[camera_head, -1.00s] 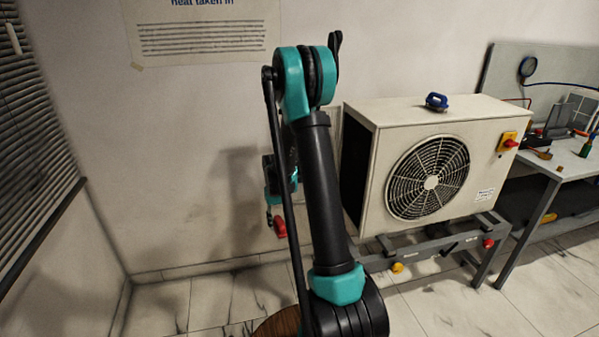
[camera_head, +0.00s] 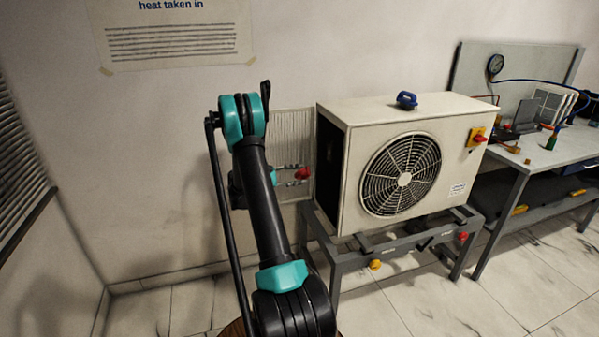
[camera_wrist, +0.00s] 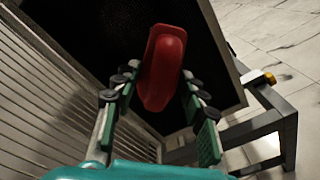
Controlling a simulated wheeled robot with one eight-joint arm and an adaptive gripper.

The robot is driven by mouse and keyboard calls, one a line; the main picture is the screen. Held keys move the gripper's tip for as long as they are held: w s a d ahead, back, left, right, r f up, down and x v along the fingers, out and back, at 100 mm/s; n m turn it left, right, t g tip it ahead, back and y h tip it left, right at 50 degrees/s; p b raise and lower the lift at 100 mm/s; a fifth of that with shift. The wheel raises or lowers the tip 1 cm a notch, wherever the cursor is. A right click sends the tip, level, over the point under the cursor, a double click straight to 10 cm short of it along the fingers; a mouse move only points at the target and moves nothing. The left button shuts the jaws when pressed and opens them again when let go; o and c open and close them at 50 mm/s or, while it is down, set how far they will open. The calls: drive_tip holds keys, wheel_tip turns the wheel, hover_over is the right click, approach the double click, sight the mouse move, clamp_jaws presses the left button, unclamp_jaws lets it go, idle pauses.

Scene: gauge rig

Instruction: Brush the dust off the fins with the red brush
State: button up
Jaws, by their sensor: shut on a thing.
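The red brush (camera_wrist: 162,68) is held between the fingers of my gripper (camera_wrist: 161,82) in the wrist view. It also shows as a small red shape in the head view (camera_head: 303,174), at the end of my gripper (camera_head: 286,176), left of the white outdoor unit (camera_head: 336,175). A pale panel of fine fins (camera_head: 290,125) stands behind the gripper, by the wall. In the wrist view ribbed pale fins (camera_wrist: 45,85) fill the left side. The brush overlaps a dark surface (camera_wrist: 100,30) there; I cannot tell whether it touches anything. Bristles and dust are not clear.
The unit stands on a grey metal frame (camera_head: 400,244), with a fan grille (camera_head: 402,177) in front and a blue object (camera_head: 406,100) on top. A workbench (camera_head: 552,158) with tools stands at the right. The floor at left is clear.

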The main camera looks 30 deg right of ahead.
drive_tip(key=shift+d+r+g+h, duration=0.3)
drive_tip(key=shift+d+r, duration=0.45)
drive_tip(key=shift+r, duration=0.1)
drive_tip(key=shift+x, duration=2.85)
drive_tip(key=shift+x, duration=0.9)
drive_tip(key=shift+r, duration=0.1)
drive_tip(key=shift+w+r, duration=1)
drive_tip(key=shift+r, duration=4.65)
drive_tip(key=shift+w+d+f, duration=0.2)
drive_tip(key=shift+w+f, duration=0.15)
drive_tip(key=shift+f, duration=1.55)
drive_tip(key=shift+w+d+f, duration=0.25)
drive_tip(key=shift+w+f, duration=0.1)
drive_tip(key=shift+f, duration=1.55)
drive_tip(key=shift+w+d+f, duration=0.2)
drive_tip(key=shift+w+f, duration=0.1)
drive_tip(key=shift+f, duration=1.65)
drive_tip(key=shift+r, duration=2.05)
